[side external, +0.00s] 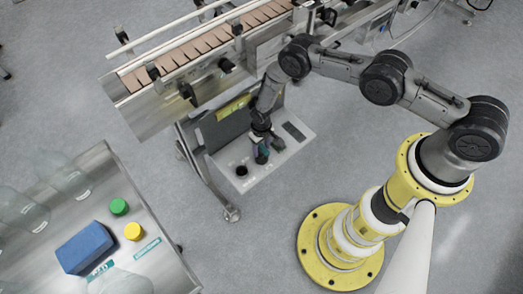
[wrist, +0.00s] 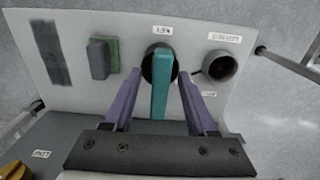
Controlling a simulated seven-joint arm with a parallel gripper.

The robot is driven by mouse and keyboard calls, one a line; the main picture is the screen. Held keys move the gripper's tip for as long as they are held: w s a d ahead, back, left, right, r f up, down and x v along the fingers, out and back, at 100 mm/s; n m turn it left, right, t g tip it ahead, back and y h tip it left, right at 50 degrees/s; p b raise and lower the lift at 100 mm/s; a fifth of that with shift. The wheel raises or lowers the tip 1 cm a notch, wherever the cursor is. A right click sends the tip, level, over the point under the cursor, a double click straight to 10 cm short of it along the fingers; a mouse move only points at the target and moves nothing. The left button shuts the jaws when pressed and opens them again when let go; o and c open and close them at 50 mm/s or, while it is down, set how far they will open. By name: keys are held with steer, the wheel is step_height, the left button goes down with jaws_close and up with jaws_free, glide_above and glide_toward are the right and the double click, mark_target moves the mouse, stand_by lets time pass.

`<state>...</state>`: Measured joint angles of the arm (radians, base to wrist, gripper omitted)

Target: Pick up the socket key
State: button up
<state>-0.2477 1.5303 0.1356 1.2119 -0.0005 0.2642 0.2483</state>
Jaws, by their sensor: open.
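The socket key, a teal bar, stands upright in a dark round holder on a light panel (wrist: 215,30) in the wrist view (wrist: 160,97). A label is just behind it. My gripper (wrist: 160,78) has its two purple fingers open, one on each side of the key, with a gap showing on both sides. In the side external view my gripper (side external: 262,142) points down over the shelf of the machine's stand. There the key is small and partly hidden by the gripper.
A green-and-grey block (wrist: 102,58) stands left of the key, and an empty round holder (wrist: 219,66) is to its right. A side table (side external: 165,262) at lower left bears a blue box (side external: 86,247), a green cap (side external: 118,206), a yellow cap (side external: 132,231) and clear bottles.

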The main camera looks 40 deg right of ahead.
steer(key=shift+f, duration=0.2)
jaws_close()
steer(key=shift+r, duration=0.15)
stand_by(0.3)
